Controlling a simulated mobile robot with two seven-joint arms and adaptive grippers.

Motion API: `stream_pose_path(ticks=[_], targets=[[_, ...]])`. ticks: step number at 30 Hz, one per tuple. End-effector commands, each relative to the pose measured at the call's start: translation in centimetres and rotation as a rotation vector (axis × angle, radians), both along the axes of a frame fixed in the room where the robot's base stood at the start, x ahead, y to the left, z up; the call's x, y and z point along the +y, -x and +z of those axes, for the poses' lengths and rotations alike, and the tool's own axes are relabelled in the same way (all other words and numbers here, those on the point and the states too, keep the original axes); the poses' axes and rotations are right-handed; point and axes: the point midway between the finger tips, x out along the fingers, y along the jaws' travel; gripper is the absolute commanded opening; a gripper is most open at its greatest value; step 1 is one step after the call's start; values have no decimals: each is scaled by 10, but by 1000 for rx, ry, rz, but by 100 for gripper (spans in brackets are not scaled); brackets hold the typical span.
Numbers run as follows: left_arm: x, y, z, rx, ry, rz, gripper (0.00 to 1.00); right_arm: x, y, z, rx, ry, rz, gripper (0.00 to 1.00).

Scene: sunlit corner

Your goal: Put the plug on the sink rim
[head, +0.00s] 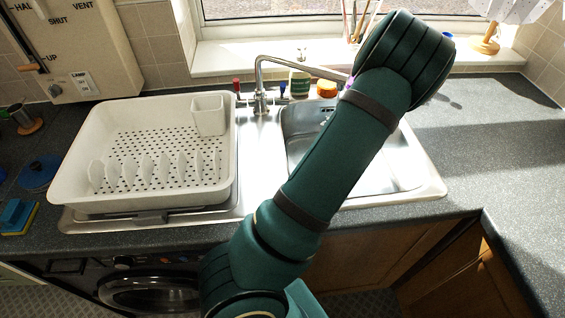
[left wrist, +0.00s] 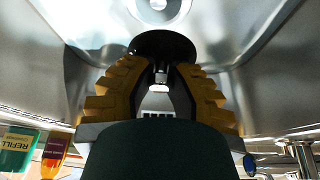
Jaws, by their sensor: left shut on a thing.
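In the left wrist view, my left gripper (left wrist: 163,72) has its orange ridged fingers closed on the small metal fitting of the plug (left wrist: 164,43), a round black disc. The steel basin surrounds them, and the drain (left wrist: 158,8) shows at the top edge, beyond the plug. I cannot tell whether the plug touches the basin. In the head view, the sink rim (head: 432,187) runs around the basin (head: 306,120). A green arm of mine crosses over the basin and covers much of it, and neither gripper nor the plug shows there.
A white dish rack (head: 75,150) fills the left drainer side. The tap (head: 260,85) stands behind the sink's middle, with a bottle (head: 299,82) and an orange-lidded jar (head: 327,88) behind the basin. The worktop (head: 480,140) to the right is clear.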

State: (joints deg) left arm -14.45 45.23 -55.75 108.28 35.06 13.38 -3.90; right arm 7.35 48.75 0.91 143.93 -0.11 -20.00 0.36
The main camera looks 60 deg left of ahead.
Motion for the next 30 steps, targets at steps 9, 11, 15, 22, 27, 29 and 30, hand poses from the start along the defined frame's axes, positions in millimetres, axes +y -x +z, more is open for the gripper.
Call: stream_pose_path(ticks=[9, 11, 15, 22, 27, 29, 30], targets=[[8, 95, 58, 3, -4, 465, 0, -2, -7, 59, -19, -2, -12, 47], [8, 117, 70, 3, -5, 578, 0, -3, -9, 71, -23, -3, -14, 47], [6, 169, 100, 2, -5, 848, 0, -4, -12, 97, -31, -3, -21, 47], [-6, 243, 145, 0, -5, 1251, 0, -6, -17, 133, -44, -3, -30, 47], [-15, 274, 162, -2, -5, 1432, 0, -7, -19, 147, -49, -3, -34, 47], [-17, 279, 164, -2, -5, 1465, 0, -8, -20, 148, -50, -3, -35, 47], [-17, 282, 162, -1, -6, 1480, 0, -8, -20, 147, -50, -4, -36, 47]])
